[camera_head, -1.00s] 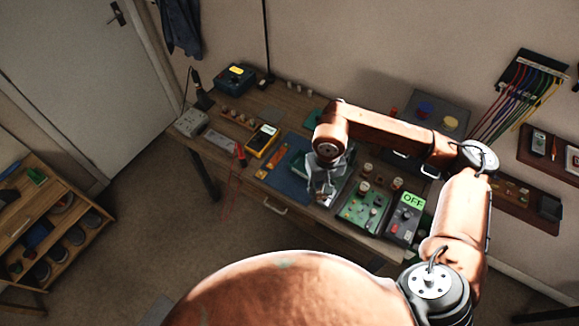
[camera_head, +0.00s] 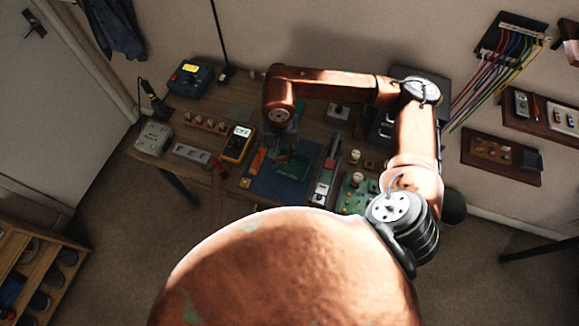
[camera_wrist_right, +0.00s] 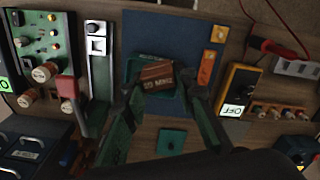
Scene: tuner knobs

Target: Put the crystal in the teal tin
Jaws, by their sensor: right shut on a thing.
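The crystal (camera_wrist_right: 157,76) is a small brown block with white lettering. My right gripper (camera_wrist_right: 162,92) is shut on it, with one finger on each side. The teal tin (camera_wrist_right: 133,70) is an open, shallow box on the blue mat, directly behind the crystal in the right wrist view. The crystal covers part of the tin, and I cannot tell its height above it. In the head view, my right gripper (camera_head: 284,142) is dark and over the tin (camera_head: 293,168); the crystal cannot be made out there. My left gripper is not in view.
A teal lid (camera_wrist_right: 171,141) lies on the bench. The blue mat (camera_head: 268,187) also holds an orange strip (camera_head: 257,160). A yellow meter (camera_head: 238,143) stands left of it, and a grey slide unit (camera_head: 323,186) and green circuit board (camera_head: 355,192) right.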

